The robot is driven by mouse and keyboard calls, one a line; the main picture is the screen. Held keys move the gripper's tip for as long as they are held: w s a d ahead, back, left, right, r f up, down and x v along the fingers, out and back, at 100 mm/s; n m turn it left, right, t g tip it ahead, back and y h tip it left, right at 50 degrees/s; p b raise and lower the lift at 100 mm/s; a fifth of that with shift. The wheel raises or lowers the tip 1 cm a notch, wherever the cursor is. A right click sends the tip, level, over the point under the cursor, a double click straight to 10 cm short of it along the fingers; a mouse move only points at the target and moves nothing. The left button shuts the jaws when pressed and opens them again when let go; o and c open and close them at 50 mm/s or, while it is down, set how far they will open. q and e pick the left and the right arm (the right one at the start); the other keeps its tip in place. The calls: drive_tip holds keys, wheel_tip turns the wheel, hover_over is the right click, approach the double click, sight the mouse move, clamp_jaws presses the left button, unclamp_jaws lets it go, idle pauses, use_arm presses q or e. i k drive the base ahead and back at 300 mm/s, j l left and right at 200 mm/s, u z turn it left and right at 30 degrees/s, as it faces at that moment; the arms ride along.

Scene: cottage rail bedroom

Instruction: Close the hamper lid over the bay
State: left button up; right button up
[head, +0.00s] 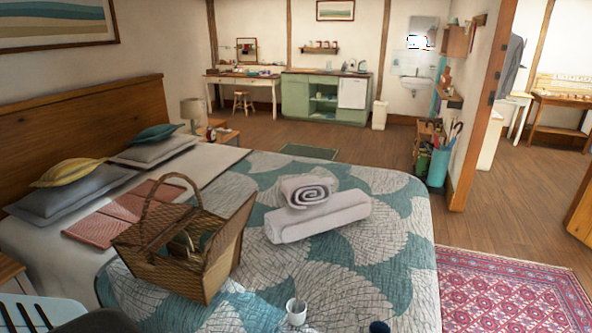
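The hamper (178,277) is a brown wicker basket on the near left part of the bed, with a tall arched handle (163,181). Its top is at least partly open, and dark and greenish contents show inside the bay (190,241). A tan panel (228,243) stands up at the hamper's right side; I cannot tell whether it is the raised lid or the side wall. A woven flap or rim shows on the left of the handle.
Rolled and folded towels (318,217) lie right of the hamper on the quilt (365,275). A small white cup (296,312) is at the near edge, with a dark blue object (379,327) to its right. A folded reddish cloth (115,220) lies behind the hamper, left.

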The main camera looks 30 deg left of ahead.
sight(220, 242)
drive_tip(key=u, duration=1.7)
